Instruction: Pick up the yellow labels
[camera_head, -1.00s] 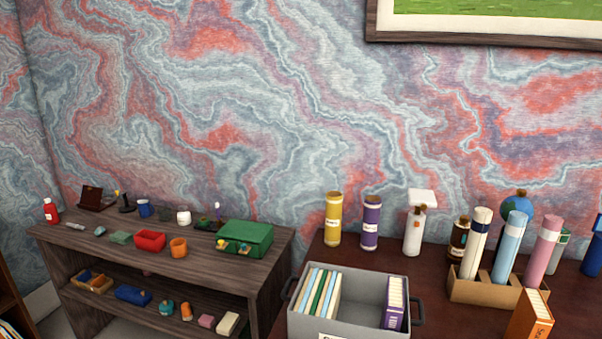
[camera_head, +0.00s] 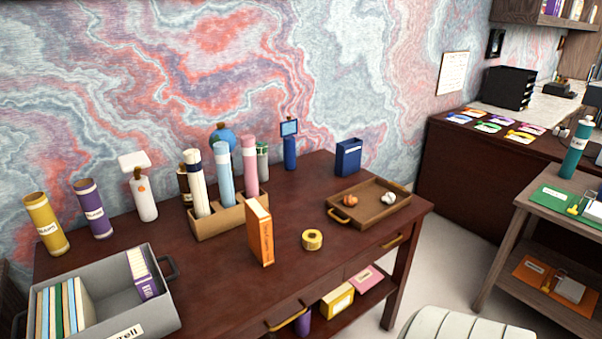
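A small yellow roll (camera_head: 312,240) with dark marks on it lies on the dark red-brown desk (camera_head: 220,270), right of an upright orange book (camera_head: 260,232). It may be the yellow labels, but its print is too small to read. A yellow box (camera_head: 337,300) with a pale front sits on the shelf under the desk, beside a pink box (camera_head: 366,278). Several flat coloured packs lie on the far desk at the right, one of them with yellow (camera_head: 521,137). Neither of my grippers shows in the view.
A grey bin (camera_head: 160,322) with books stands at the desk's left. A cardboard holder (camera_head: 232,224) with tall tubes stands behind the orange book. A wooden tray (camera_head: 345,215) with two small items lies at the desk's right. A pale rounded seat (camera_head: 465,330) is at the lower right.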

